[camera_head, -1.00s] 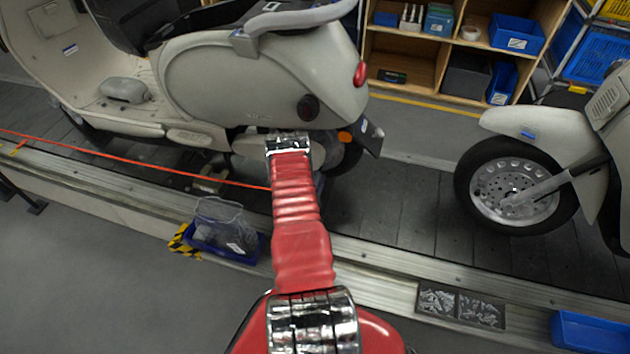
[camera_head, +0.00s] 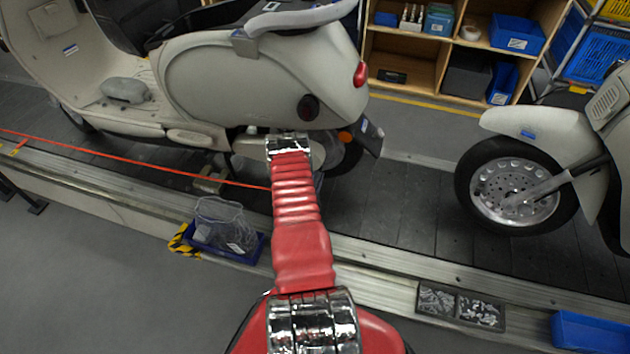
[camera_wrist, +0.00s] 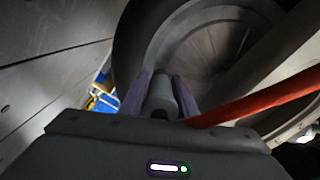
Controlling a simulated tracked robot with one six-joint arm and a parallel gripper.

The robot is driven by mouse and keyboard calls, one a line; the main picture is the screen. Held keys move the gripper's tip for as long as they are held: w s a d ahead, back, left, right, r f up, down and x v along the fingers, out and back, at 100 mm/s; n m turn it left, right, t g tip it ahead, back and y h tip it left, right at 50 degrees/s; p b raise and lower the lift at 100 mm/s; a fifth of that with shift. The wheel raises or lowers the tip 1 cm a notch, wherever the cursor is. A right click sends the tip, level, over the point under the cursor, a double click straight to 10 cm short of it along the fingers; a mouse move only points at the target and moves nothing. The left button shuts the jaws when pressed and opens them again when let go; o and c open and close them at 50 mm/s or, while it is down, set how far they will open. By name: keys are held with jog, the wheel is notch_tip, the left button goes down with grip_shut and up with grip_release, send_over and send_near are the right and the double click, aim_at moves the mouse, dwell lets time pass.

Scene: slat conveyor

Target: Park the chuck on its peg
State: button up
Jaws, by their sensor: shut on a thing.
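In the wrist view my gripper (camera_wrist: 160,84) has its two fingers on either side of a short grey cylinder, apparently the chuck (camera_wrist: 159,100), and is shut on it. A red hose (camera_wrist: 255,105) runs from beside the gripper to the right edge of that view. In the head view the red hose (camera_head: 130,159) stretches from the left edge to behind my red arm. That arm hides the gripper and the chuck there. I cannot make out the peg in either view.
A pale scooter (camera_head: 250,85) stands on the slat conveyor (camera_head: 400,225) beyond my arm; another front wheel (camera_head: 513,190) is at the right. A blue tray with a clear bag (camera_head: 222,225), a bin of small parts (camera_head: 460,305) and a blue bin (camera_head: 590,332) lie along the near edge.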

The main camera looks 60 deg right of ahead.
grip_shut()
jog(key=shift+a, duration=0.4)
jog(key=shift+s+a, duration=0.1)
jog(key=shift+a, duration=0.25)
jog(key=shift+a, duration=0.3)
jog(key=shift+s+a, duration=0.1)
jog(key=shift+a, duration=0.25)
jog(key=shift+a, duration=0.35)
jog(key=shift+s+a, duration=0.1)
jog(key=shift+a, duration=0.25)
jog(key=shift+a, duration=0.35)
